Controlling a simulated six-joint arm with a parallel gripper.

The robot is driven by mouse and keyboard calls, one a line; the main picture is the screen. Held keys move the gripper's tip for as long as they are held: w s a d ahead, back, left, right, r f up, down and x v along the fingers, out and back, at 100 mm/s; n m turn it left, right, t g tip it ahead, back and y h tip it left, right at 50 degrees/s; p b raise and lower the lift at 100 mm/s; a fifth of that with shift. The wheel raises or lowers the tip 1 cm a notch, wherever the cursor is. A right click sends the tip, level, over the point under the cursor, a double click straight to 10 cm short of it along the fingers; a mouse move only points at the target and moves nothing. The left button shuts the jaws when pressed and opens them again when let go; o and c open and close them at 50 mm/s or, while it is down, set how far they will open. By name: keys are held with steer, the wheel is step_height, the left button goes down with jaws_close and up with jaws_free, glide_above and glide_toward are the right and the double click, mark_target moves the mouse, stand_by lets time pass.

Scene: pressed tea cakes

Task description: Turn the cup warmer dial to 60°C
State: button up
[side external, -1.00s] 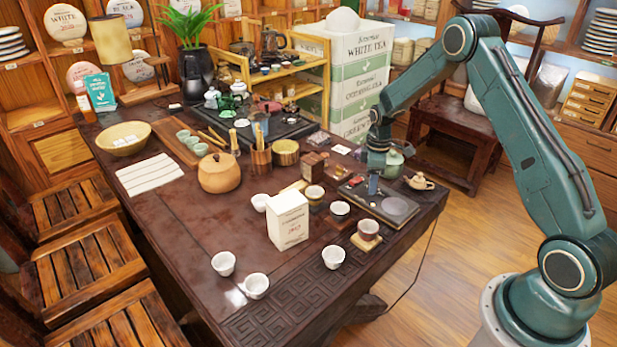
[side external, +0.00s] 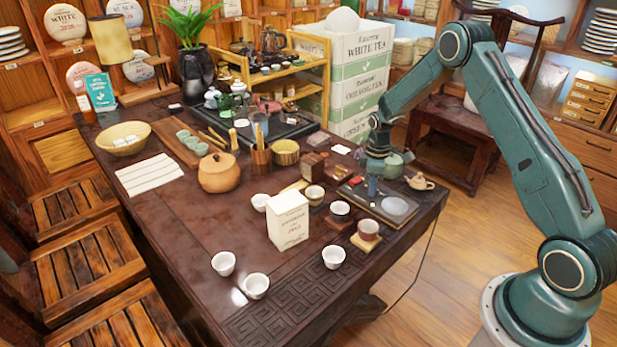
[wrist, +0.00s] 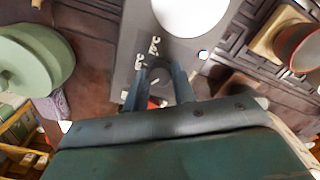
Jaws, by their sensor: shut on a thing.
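The cup warmer is a dark flat plate (side external: 378,207) with a pale round heating disc (side external: 396,206), near the table's right edge. In the wrist view its grey panel (wrist: 186,62) and white disc (wrist: 192,12) lie beyond my fingers. Small white markings (wrist: 155,45) are printed on the panel by the fingertips, too blurred to read surely. My gripper (side external: 373,190) points down at the warmer's back left part. Its two fingers (wrist: 159,72) are shut on the dial, which they mostly hide. I cannot tell the dial's setting.
A green teapot (side external: 396,163) stands close behind my gripper; it also shows in the wrist view (wrist: 33,52). A small clay teapot (side external: 420,183) sits to the right. A brown cup (side external: 368,229) on a wooden coaster and other cups stand in front and left.

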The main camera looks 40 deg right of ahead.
steer(key=shift+m, duration=0.4)
steer(key=m, duration=1.1)
stand_by(0.3)
steer(key=o, duration=1)
steer(key=shift+r, duration=0.1)
step_height(320, 180, up, 14)
steer(key=shift+f, duration=0.2)
